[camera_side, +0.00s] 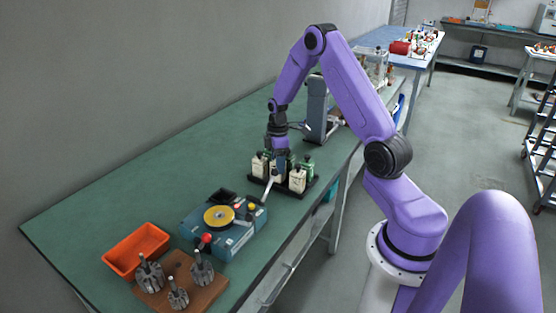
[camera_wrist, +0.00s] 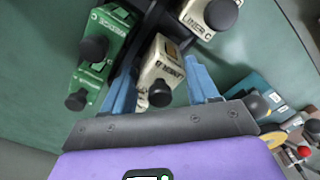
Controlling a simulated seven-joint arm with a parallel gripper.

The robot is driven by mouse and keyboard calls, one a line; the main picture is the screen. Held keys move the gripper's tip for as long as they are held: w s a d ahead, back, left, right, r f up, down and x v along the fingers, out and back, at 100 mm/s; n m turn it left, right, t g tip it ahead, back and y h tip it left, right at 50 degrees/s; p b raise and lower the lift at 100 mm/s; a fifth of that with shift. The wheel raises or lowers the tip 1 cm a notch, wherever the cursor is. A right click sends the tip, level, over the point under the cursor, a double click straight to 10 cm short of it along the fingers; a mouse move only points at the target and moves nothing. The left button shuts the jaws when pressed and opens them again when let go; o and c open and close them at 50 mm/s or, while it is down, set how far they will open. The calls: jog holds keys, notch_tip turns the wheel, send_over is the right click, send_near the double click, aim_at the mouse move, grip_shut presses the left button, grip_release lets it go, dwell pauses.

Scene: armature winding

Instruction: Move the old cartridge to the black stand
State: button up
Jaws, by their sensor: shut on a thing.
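My gripper (camera_side: 278,148) points down over a black stand (camera_side: 312,185) that bears several cartridges. In the wrist view its two blue fingers (camera_wrist: 162,82) are shut on a cream cartridge with a black knob, labelled LINER B (camera_wrist: 163,64). In the side view this cartridge (camera_side: 276,172) is in the middle of the group, between other cream ones. I cannot tell whether its base touches the stand. A cream LINER C cartridge (camera_wrist: 212,16) is beside it in the wrist view. Green cartridges (camera_wrist: 102,35) are on its other side. No label reads "old".
A blue winding machine (camera_side: 222,222) with a yellow disc and a lever stands just in front of the stand. An orange bin (camera_side: 137,250) and a brown board (camera_side: 183,284) with several armatures are at the front. A grey upright device (camera_side: 316,105) stands behind. The green bench's left side is clear.

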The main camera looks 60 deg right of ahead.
jog(key=shift+f, duration=0.7)
dwell(0.3)
jog(key=o, duration=1.2)
jog(key=shift+r, duration=2.25)
